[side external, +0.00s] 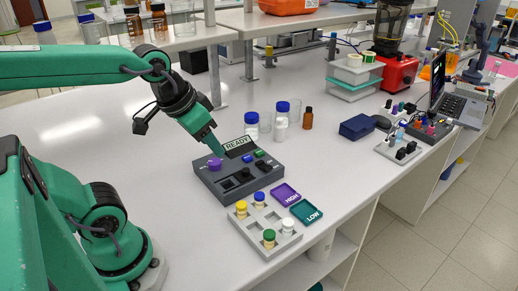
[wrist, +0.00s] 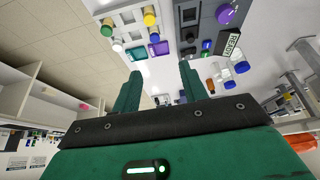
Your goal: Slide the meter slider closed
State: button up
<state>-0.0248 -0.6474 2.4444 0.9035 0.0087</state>
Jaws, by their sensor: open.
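The dark grey meter unit (side external: 262,186) sits on the white bench with a READY display (side external: 237,144), a purple knob (side external: 215,164), a blue button (side external: 247,158) and a green button (side external: 260,153). Black parts show on its top face; I cannot tell which one is the slider or how far it is open. My gripper (side external: 219,152) hangs above the back of the unit, near the purple knob and display. In the wrist view, my gripper (wrist: 161,78) is open with nothing between its fingers, and the unit (wrist: 207,22) is at the upper right.
A grey tray (side external: 277,250) of colour-capped vials lies in front of the unit. A purple HIGH dish (side external: 285,194) and a teal LOW dish (side external: 306,212) lie beside it. Blue-capped bottles (side external: 281,121) stand behind. The bench is clear to the left.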

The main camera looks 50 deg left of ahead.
jog(key=w+a+f+g, duration=0.3)
jog(key=w+a, duration=0.1)
jog(key=w, duration=0.4)
jog(key=n+g, duration=0.2)
send_over(245, 170)
notch_tip(245, 170, down, 8)
jog(key=shift+a+f, duration=0.25)
jog(key=shift+f, duration=0.05)
jog(key=shift+f, duration=0.15)
jog(key=shift+f, duration=3.75)
grip_shut()
